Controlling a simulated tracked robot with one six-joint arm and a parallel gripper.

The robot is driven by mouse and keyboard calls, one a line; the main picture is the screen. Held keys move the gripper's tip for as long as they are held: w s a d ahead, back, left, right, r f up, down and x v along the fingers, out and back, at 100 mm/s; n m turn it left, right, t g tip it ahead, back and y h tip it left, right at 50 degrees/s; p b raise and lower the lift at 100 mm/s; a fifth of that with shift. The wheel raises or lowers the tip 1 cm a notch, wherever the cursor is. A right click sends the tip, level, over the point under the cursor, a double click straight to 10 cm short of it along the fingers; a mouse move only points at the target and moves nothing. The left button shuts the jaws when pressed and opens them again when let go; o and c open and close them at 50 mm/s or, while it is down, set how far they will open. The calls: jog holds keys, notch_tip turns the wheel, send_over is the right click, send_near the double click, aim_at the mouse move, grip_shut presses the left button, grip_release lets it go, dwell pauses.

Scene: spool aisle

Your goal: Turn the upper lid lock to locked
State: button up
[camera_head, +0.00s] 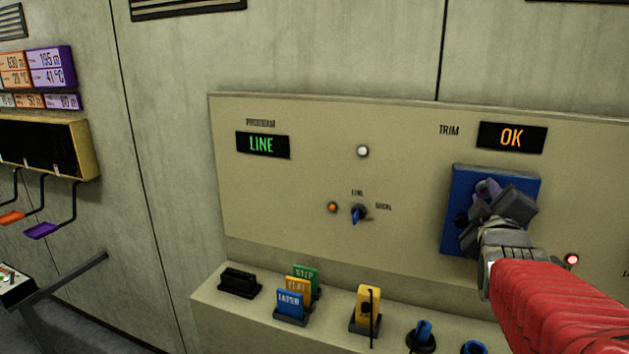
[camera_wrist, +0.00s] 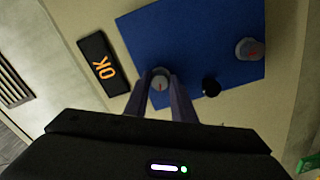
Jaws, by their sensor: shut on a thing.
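The blue lid (camera_head: 459,183) is on the cream control panel, below the orange OK display (camera_head: 511,137). It also shows in the wrist view (camera_wrist: 205,30). My gripper (camera_head: 487,188) is in front of its upper part, partly covering it. In the wrist view, my two fingers are shut on the upper lid lock (camera_wrist: 160,80), a round grey knob close to the OK display. A second grey knob with a red mark (camera_wrist: 248,49) is at the far end of the lid, apart from the fingers. I cannot read the upper lock's setting.
A black round part (camera_wrist: 210,87) sits on the lid beside my fingers. Left of the lid are a small blue selector (camera_head: 358,214) and the green LINE display (camera_head: 262,145). A ledge below carries coloured tags (camera_head: 291,300), a yellow switch (camera_head: 368,305) and blue knobs.

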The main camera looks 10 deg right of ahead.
jog(key=shift+w+a+f+n, duration=0.1)
jog(key=shift+a+n, duration=0.05)
jog(key=shift+n, duration=1.55)
jog(key=o, duration=1.1)
jog(key=shift+c, duration=0.2)
